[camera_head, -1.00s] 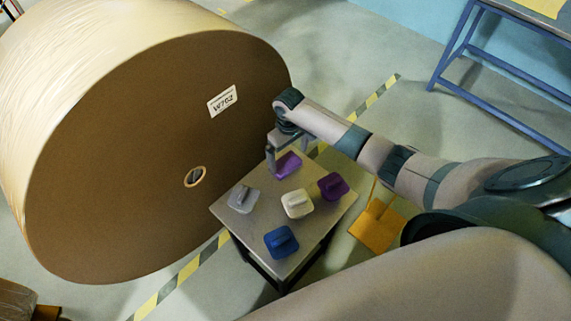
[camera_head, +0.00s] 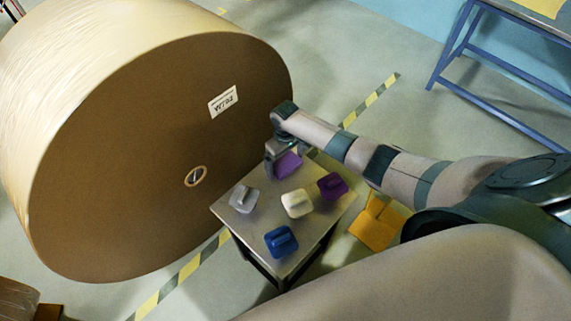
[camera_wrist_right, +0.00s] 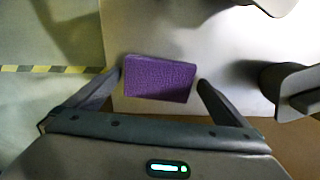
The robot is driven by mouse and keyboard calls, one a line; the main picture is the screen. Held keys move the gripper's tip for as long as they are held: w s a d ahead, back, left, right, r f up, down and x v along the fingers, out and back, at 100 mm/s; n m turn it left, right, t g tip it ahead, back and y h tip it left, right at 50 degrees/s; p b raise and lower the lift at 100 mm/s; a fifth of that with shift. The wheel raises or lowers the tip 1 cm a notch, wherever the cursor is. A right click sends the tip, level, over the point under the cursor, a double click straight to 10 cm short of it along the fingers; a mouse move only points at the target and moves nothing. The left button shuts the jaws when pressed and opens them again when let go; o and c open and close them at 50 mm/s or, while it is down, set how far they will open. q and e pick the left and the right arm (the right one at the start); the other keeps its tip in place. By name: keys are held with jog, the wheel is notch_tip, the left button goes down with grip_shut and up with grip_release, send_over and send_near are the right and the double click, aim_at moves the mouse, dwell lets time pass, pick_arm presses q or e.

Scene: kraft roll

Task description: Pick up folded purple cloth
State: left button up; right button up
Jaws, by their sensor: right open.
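The folded purple cloth (camera_head: 289,163) lies flat on the far corner of a small metal table (camera_head: 262,212). In the right wrist view the cloth (camera_wrist_right: 160,79) is a textured purple rectangle between my fingers. My right gripper (camera_head: 278,168) is at the cloth, pointing down. Its jaws (camera_wrist_right: 158,84) are open, one finger on each side of the cloth, with a gap seen on the right side. The left finger looks close to the cloth's edge; I cannot tell whether it touches. My left gripper is not in view.
A grey handled block (camera_head: 243,199), a white one (camera_head: 297,204), a blue one (camera_head: 281,242) and a dark purple one (camera_head: 332,186) stand on the table. A huge kraft roll (camera_head: 130,170) rises close behind. An orange item (camera_head: 376,226) lies on the floor.

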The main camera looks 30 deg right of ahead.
aim_at(287, 164)
jog(key=shift+c, duration=0.3)
jog(key=c, duration=0.9)
jog(key=shift+r, duration=0.1)
jog(key=shift+r, duration=0.55)
jog(key=r, duration=0.1)
jog(key=r+b, duration=0.1)
jog(key=r, duration=0.1)
jog(key=shift+s+d, duration=0.2)
jog(key=shift+s, duration=0.15)
jog(key=s+d+r, duration=0.1)
jog(key=s+r, duration=0.1)
jog(key=s, duration=0.1)
jog(key=s+d+r+b, duration=0.1)
jog(key=s+r, duration=0.1)
jog(key=s, duration=0.2)
jog(key=s+d+r, duration=0.1)
jog(key=s+r, duration=0.1)
jog(key=s, duration=0.1)
jog(key=shift+s+r+b, duration=0.25)
jog(key=shift+r+b, duration=0.05)
jog(key=shift+o, duration=0.6)
